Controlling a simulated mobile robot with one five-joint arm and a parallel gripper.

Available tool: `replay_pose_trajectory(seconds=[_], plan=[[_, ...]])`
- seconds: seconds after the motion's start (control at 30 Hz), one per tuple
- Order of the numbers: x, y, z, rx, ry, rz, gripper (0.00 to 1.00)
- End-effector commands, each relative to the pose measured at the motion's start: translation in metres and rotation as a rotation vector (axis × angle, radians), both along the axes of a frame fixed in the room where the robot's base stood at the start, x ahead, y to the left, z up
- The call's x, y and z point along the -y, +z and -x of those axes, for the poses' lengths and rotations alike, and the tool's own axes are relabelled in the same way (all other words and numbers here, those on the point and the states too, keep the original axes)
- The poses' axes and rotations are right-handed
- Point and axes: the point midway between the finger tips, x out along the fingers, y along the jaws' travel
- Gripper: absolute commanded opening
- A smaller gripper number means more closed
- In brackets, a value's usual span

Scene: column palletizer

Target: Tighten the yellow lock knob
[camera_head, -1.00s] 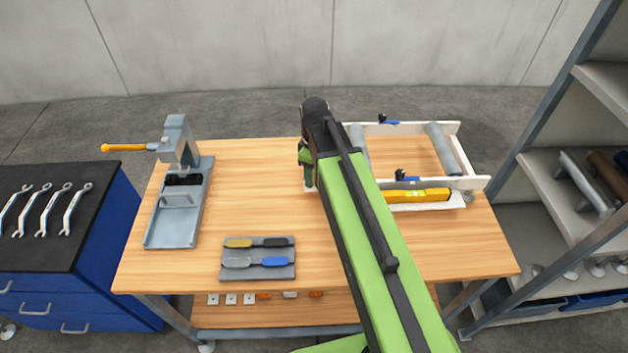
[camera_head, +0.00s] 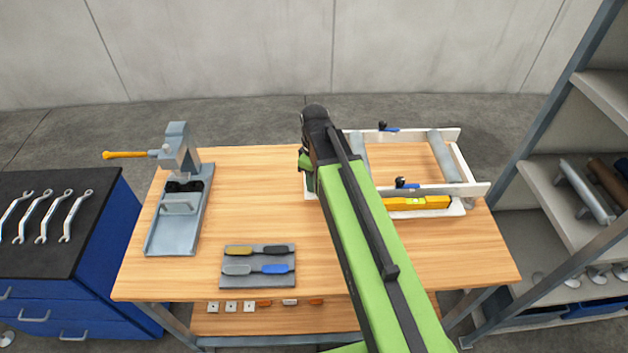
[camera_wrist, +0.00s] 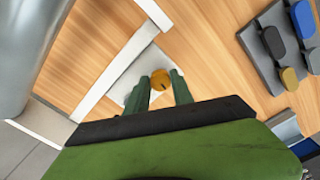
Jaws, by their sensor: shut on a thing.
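The yellow lock knob (camera_wrist: 160,80) shows in the wrist view, round with a dark mark on it. It sits at a white corner plate (camera_wrist: 128,85) beside a white rail (camera_wrist: 115,72). The two green fingers of my gripper (camera_wrist: 161,88) stand on either side of the knob, shut on it. In the head view my arm hides the knob, and only part of my gripper shows at the left end of the white frame (camera_head: 470,190).
The frame carries grey rollers (camera_head: 445,155), a yellow level (camera_head: 418,203) and blue-and-black clamps (camera_head: 405,184). A tray of handled tools (camera_head: 258,279) lies at the front of the wooden bench (camera_head: 220,215). A grey press (camera_head: 180,205) stands left. Shelves stand right.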

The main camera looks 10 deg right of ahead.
Motion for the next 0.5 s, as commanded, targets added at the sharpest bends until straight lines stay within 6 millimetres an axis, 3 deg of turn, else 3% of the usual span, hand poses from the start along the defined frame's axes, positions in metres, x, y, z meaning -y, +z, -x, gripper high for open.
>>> replay_pose_trajectory(seconds=[0.5], plan=[[-0.0003,-0.0004,0.0015,-0.004,-0.416,0.003,0.0]])
